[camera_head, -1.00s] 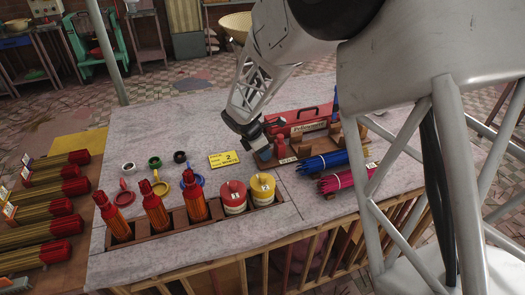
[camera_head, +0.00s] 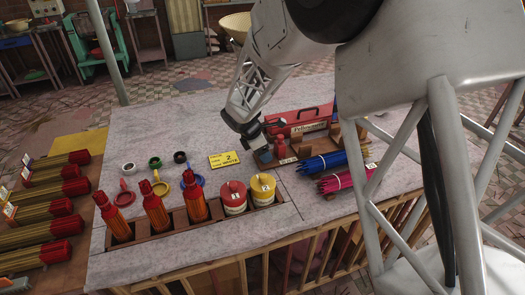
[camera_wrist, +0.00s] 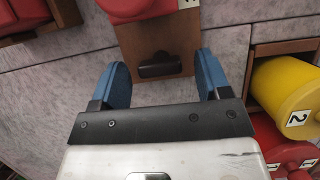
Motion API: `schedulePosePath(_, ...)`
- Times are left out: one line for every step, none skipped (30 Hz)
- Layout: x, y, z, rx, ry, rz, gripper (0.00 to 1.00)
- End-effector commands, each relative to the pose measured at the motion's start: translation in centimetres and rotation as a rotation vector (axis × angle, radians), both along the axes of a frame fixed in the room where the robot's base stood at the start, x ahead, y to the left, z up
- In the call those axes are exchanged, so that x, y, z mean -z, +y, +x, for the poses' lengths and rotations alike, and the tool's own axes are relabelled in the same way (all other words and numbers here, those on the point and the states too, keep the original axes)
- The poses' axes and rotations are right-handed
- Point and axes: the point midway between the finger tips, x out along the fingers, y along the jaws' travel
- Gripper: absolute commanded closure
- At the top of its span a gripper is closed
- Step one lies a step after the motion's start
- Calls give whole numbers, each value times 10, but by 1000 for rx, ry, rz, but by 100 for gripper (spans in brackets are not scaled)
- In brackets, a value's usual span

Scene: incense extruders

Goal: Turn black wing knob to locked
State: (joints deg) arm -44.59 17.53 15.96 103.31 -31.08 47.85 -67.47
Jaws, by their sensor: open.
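The black wing knob (camera_wrist: 160,66) shows in the wrist view on a brown wooden base (camera_wrist: 150,38). It lies roughly crosswise in the picture. My gripper (camera_wrist: 162,61) is open and empty, with one blue finger on each side of the knob. There is a gap between each finger and the knob; I cannot tell the height between them. In the head view my gripper (camera_head: 265,145) is at the left end of the red extruder (camera_head: 303,123) and hides the knob. A red part of the extruder (camera_wrist: 140,8) stands just beyond the knob in the wrist view.
Blue and pink incense bundles (camera_head: 322,162) lie right of my gripper. Red and yellow lidded jars (camera_head: 262,190) and red-topped bottles (camera_head: 155,210) stand in a wooden rack in front. A yellow card (camera_head: 224,159) lies to the left, with free tabletop around it.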

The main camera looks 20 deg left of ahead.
Motion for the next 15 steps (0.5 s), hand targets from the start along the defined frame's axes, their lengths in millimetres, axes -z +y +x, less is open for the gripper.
schedulePosePath(-2, 1, 0, 0, -1, 1, 30)
schedulePosePath(-4, 1, -1, -1, -1, 1, 30)
schedulePosePath(-6, 2, -1, -1, -1, 1, 30)
schedulePosePath(-8, 3, -2, -1, -1, 1, 30)
schedulePosePath(-11, 3, -2, -1, -2, 2, 30)
schedulePosePath(-14, 4, -3, 0, -2, 2, 30)
schedulePosePath(-17, 5, -4, 0, -2, 2, 30)
schedulePosePath(-20, 6, -5, 0, -2, 2, 30)
schedulePosePath(-24, 8, -7, -1, -1, 1, 30)
schedulePosePath(-28, 9, -8, -1, -2, 2, 30)
schedulePosePath(-31, 10, -9, -1, -2, 2, 30)
schedulePosePath(-37, 12, -10, -1, -2, 2, 30)
schedulePosePath(-40, 13, -11, -1, -1, 1, 30)
schedulePosePath(-44, 13, -12, -1, -1, 1, 30)
schedulePosePath(-49, 15, -14, -1, -2, 2, 30)
